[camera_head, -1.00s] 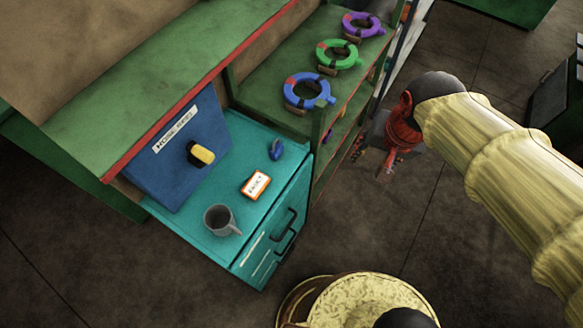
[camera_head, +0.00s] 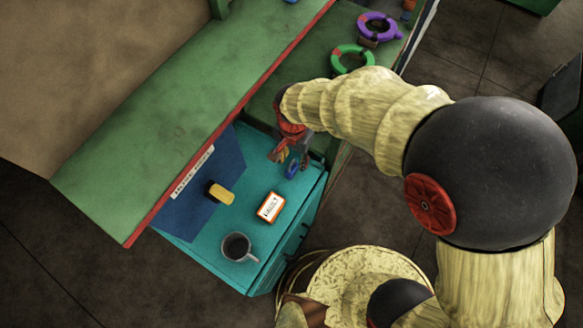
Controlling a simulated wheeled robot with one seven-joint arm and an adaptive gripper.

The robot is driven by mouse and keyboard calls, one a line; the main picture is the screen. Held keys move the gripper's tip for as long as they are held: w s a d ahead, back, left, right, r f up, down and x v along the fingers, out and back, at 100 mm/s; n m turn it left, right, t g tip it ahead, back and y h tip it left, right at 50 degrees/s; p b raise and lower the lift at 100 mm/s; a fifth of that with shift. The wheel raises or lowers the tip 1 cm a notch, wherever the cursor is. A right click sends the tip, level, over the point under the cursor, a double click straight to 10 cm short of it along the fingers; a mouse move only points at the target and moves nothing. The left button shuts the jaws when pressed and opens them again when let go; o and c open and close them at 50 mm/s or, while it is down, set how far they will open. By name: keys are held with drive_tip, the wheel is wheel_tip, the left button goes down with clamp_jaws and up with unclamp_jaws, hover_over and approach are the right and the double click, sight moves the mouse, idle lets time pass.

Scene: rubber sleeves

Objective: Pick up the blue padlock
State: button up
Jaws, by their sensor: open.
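The blue padlock (camera_head: 292,169) lies on the teal cabinet top (camera_head: 258,181), near its back right corner. My gripper (camera_head: 288,158) is just above and beside the padlock, with its red fingers apart and pointing down toward it. I cannot tell whether a finger touches the padlock. My arm reaches in from the right and hides part of the shelf behind.
A white and orange sign box (camera_head: 270,207) and a grey mug (camera_head: 237,247) stand on the cabinet top. The green shelf (camera_head: 200,95) overhangs the cabinet; ring buoys (camera_head: 351,58) sit behind.

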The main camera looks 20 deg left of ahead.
sight(292, 168)
drive_tip(key=f, duration=0.2)
drive_tip(key=s+f, duration=0.1)
drive_tip(key=shift+a+f+b, duration=0.15)
drive_tip(key=shift+f+b, duration=0.2)
drive_tip(key=shift+f, duration=0.05)
drive_tip(key=shift+w+f, duration=0.1)
drive_tip(key=shift+f, duration=0.4)
drive_tip(key=shift+c, duration=0.6)
clamp_jaws()
